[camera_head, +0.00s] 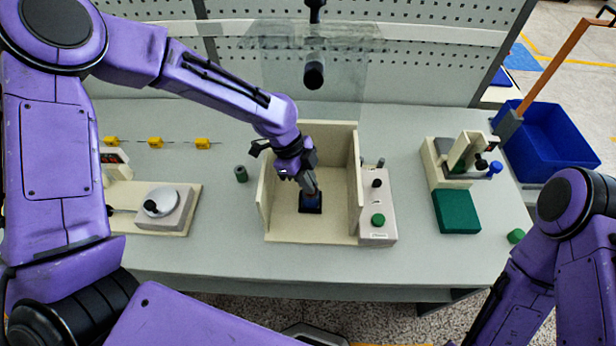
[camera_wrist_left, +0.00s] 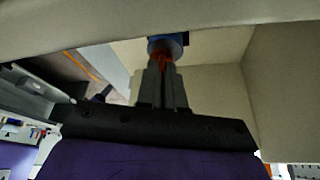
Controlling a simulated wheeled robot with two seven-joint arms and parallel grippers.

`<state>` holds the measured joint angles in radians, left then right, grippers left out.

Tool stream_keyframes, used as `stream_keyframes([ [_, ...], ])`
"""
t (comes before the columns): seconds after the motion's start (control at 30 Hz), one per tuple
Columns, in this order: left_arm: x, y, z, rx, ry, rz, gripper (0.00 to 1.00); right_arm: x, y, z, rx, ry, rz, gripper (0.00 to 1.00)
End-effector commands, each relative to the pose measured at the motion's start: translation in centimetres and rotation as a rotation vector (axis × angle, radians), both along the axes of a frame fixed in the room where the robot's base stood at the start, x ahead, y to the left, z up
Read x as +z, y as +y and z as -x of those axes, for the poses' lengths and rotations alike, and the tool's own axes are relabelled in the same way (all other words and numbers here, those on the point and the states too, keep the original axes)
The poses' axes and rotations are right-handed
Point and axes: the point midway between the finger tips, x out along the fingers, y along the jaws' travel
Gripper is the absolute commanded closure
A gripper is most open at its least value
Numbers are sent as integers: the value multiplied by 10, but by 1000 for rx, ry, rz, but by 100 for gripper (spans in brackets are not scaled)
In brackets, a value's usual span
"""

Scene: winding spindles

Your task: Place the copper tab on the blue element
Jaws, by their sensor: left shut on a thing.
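My left gripper (camera_head: 311,192) reaches down into the open cream box (camera_head: 282,228) from above. It is shut on the copper tab, which shows as a small orange-red piece between the fingertips in the left wrist view (camera_wrist_left: 163,61). The blue element (camera_head: 311,209) stands on the box floor directly below the fingertips; it also shows as a round blue piece in the left wrist view (camera_wrist_left: 165,43). The tab is at or just against the blue element; I cannot tell whether they touch. My right arm shows at the right edge, its gripper out of view.
Box walls stand left, right and behind my left gripper. A control box with a green button (camera_head: 378,220) adjoins on the right. A green block (camera_head: 457,211) and blue bin (camera_head: 550,140) are farther right. A round dial fixture (camera_head: 160,203) sits left.

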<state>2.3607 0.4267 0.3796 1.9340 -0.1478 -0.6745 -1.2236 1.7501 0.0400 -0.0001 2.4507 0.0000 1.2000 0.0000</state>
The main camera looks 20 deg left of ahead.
Motion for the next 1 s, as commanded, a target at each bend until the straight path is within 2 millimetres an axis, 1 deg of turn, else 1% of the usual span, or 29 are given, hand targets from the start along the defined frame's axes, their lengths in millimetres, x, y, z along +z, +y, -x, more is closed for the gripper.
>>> stream_keyframes([
  [0.03,-1,0,0,-1,0,-1,100,2,0,0,0,0,0,57],
  [0.3,-5,0,0,0,-1,0,100,-1,0,0,0,-1,0,57],
  [0.33,-4,0,0,0,-1,0,83,0,0,0,0,-1,0,57],
  [0.37,-4,0,0,0,-1,0,73,0,0,0,0,-1,1,57],
  [0.4,-4,0,0,0,-1,0,67,0,0,0,0,-1,1,57],
  [0.63,-3,0,0,0,-1,0,67,0,0,0,0,0,0,57],
  [0.73,2,2,-1,3,-4,1,67,-1,0,0,0,0,0,57],
  [0.83,17,9,-2,4,-6,3,67,-6,0,0,0,0,0,57],
  [1.0,49,22,-4,3,-5,3,67,-13,0,0,0,0,0,57],
])
